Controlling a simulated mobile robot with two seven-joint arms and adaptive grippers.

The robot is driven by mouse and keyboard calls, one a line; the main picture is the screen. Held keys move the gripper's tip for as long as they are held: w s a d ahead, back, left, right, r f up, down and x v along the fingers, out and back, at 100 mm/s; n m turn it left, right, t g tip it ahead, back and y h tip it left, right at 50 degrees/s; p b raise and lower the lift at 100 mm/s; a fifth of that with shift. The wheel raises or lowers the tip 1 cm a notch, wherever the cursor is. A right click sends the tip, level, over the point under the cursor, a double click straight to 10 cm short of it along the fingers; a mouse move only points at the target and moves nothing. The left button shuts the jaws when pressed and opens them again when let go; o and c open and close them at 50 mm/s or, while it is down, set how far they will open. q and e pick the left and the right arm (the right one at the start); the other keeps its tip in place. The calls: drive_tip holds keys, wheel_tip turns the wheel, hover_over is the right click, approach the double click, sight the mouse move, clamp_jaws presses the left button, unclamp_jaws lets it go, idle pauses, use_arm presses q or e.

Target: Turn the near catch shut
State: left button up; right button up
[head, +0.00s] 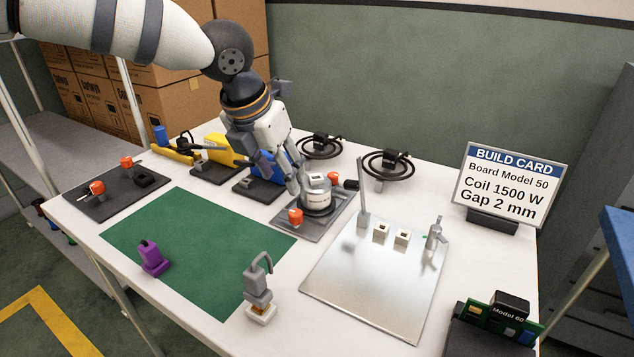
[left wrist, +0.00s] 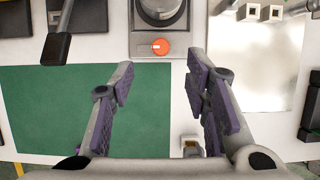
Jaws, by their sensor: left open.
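My left gripper (head: 281,184) is open and empty, pointing down just left of the round part. In the left wrist view, the near catch (left wrist: 160,47) appears ahead of the gap between the open fingers (left wrist: 160,78), touching neither. A pale mark crosses the knob; its exact turn is hard to read. My right gripper is out of view.
A metal sheet (head: 375,290) with small white blocks lies right. Yellow (head: 222,150) and blue (head: 262,170) holders stand beside the arm. Another dark plate (head: 118,200) has orange knobs.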

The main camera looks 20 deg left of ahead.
sight(295, 212)
use_arm(q)
drive_tip(key=x, duration=0.3)
drive_tip(key=b+x, duration=0.1)
drive_tip(key=x, duration=0.3)
drive_tip(key=s+b+x, duration=0.1)
drive_tip(key=x, duration=0.3)
drive_tip(key=shift+f, duration=0.25)
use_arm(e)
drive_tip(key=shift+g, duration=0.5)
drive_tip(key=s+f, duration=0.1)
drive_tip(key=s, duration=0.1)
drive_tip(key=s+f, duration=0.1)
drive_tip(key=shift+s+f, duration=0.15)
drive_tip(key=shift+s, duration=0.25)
use_arm(q)
drive_tip(key=shift+w, duration=0.1)
clamp_jaws()
